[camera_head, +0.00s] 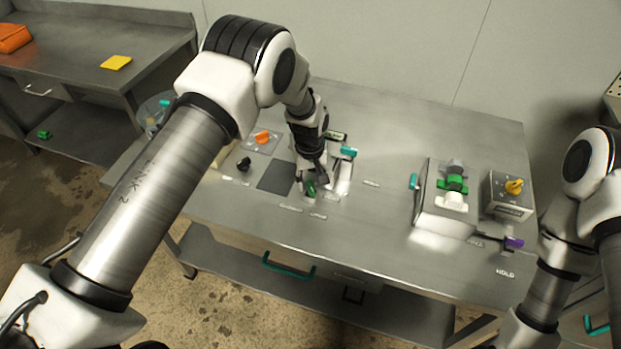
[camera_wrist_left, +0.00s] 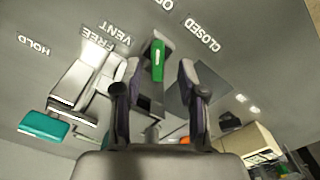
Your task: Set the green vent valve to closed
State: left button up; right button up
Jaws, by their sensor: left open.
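The green vent valve handle (camera_head: 310,189) is on the steel table's front middle, partly hidden by my left gripper (camera_head: 313,180). In the left wrist view the green handle (camera_wrist_left: 157,60) lies between the two fingers of my left gripper (camera_wrist_left: 157,72), with a gap on each side. The gripper is open, and I see no contact. The handle runs nearly upright in that view, its upper end toward a cut-off label starting with O (camera_wrist_left: 164,5). The CLOSED label (camera_wrist_left: 203,36) is to its upper right. My right gripper is out of view.
A teal handle (camera_head: 348,152) on a metal fixture is right beside my left gripper. An orange knob (camera_head: 263,137) and a black knob (camera_head: 243,163) stand to the left. A box with a green lever (camera_head: 453,183) and a yellow knob (camera_head: 514,187) are at right.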

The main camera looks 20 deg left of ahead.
pick_arm(q)
jog(key=shift+w+f, duration=0.25)
jog(key=shift+f, duration=0.4)
jog(key=shift+w+f, duration=0.25)
jog(key=shift+f, duration=0.35)
jog(key=shift+s+r, duration=0.1)
jog(key=shift+r, duration=0.05)
jog(key=shift+s+r, duration=0.1)
jog(key=shift+s, duration=0.05)
jog(key=shift+c, duration=1.4)
grip_shut()
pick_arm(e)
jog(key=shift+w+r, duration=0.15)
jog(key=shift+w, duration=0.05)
